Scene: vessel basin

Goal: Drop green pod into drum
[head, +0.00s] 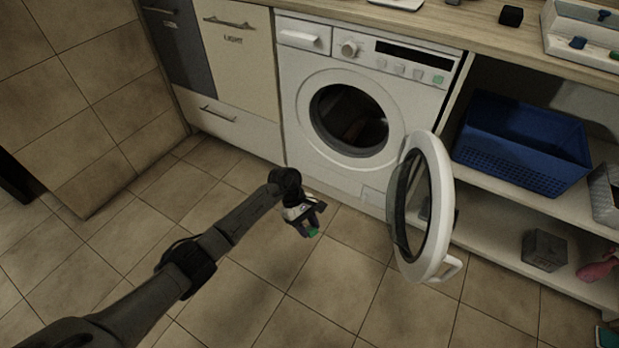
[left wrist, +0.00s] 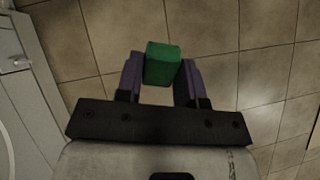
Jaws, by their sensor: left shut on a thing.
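The green pod (left wrist: 162,64) is a small green block held between the two purple fingers of my left gripper (left wrist: 161,82) in the left wrist view. In the head view my left gripper (head: 310,228) hangs above the floor tiles, in front of and below the washing machine (head: 318,160), with the pod (head: 313,232) showing at its tips. The drum (head: 350,120) is the dark round opening in the machine's front. The gripper is below and left of it, outside it. The round door (head: 440,190) stands wide open to the right. My right gripper is not in view.
A blue basket (head: 520,145) sits on the shelf at right. A grey cube (head: 543,250) and a pink object (head: 598,268) are on the lower shelf. A tray with small blocks (head: 575,45) and a black block (head: 511,16) are on the counter. The floor at left is clear.

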